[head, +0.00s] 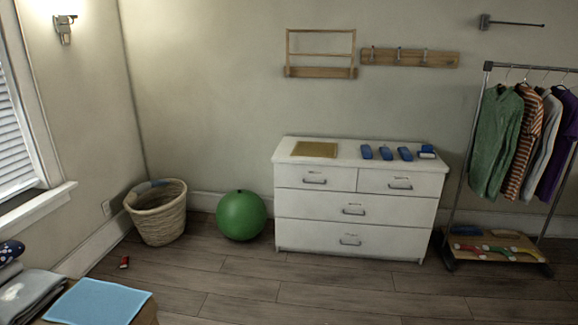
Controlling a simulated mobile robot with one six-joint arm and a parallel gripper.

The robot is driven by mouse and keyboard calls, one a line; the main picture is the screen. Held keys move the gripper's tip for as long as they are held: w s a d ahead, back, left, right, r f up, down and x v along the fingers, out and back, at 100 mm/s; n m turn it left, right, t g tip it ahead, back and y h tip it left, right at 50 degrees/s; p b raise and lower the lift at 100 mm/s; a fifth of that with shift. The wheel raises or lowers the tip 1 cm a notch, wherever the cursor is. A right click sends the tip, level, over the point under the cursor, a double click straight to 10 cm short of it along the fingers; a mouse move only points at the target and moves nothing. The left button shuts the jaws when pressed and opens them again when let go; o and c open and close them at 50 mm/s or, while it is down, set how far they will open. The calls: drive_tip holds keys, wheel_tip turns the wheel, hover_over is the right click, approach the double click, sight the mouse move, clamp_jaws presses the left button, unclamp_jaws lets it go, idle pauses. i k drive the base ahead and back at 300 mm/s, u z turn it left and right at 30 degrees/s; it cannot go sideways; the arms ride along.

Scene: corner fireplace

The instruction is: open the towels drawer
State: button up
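A white dresser (356,202) stands against the back wall, right of the middle in the head view. It has two small drawers side by side at the top, the top left drawer (314,178) and the top right drawer (399,184). Below them are a wide middle drawer (354,210) and a wide bottom drawer (349,239). All look closed, each with a metal handle. No label that I can read shows which one is the towels drawer. My gripper is not in view.
A green ball (241,215) and a wicker basket (157,212) stand left of the dresser. A clothes rack (459,160) stands close on its right. A small red object (124,262) lies on the floor. The floor before the dresser is clear.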

sight(324, 205)
drive_tip(key=u, duration=0.45)
drive_tip(key=i, duration=3.6)
drive_tip(key=z, duration=0.25)
